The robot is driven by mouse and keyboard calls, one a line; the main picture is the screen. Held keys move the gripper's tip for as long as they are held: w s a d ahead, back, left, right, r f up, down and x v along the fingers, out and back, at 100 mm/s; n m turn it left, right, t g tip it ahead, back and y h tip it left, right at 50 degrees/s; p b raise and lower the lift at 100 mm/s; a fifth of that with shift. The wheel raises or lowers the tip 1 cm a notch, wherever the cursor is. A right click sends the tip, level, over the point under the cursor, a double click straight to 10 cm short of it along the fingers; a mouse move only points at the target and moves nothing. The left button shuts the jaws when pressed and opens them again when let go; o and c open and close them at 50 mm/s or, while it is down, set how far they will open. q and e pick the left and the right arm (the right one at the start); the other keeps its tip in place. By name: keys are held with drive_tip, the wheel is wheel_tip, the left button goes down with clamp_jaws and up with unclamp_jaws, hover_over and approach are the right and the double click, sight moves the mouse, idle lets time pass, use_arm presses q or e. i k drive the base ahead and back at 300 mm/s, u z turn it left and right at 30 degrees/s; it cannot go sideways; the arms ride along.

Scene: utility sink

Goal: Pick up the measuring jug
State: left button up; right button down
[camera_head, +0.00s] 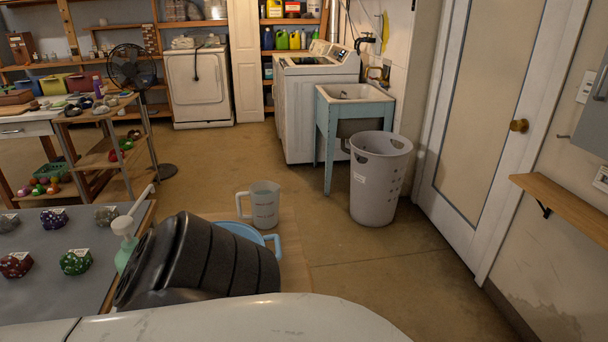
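The measuring jug (264,206) is a pale translucent jug with reddish markings and a handle on its left side. It stands upright near the middle of the head view, on a flat tan surface (293,262). A light blue item with a handle (271,240) is just in front of it, partly hidden by a large black ribbed object (205,262). Neither of my grippers shows in this view, so their distance from the jug cannot be seen.
A grey table (45,300) with several coloured stones is at lower left, beside a pump bottle (124,243). A grey perforated basket (378,180) stands on the floor before a utility sink (352,93). Open floor (390,275) lies right of the jug.

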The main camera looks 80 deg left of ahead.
sight(257, 206)
drive_tip(key=i, duration=0.95)
drive_tip(key=u, duration=1.75)
drive_tip(key=i, duration=2.3)
drive_tip(key=u, duration=1.5)
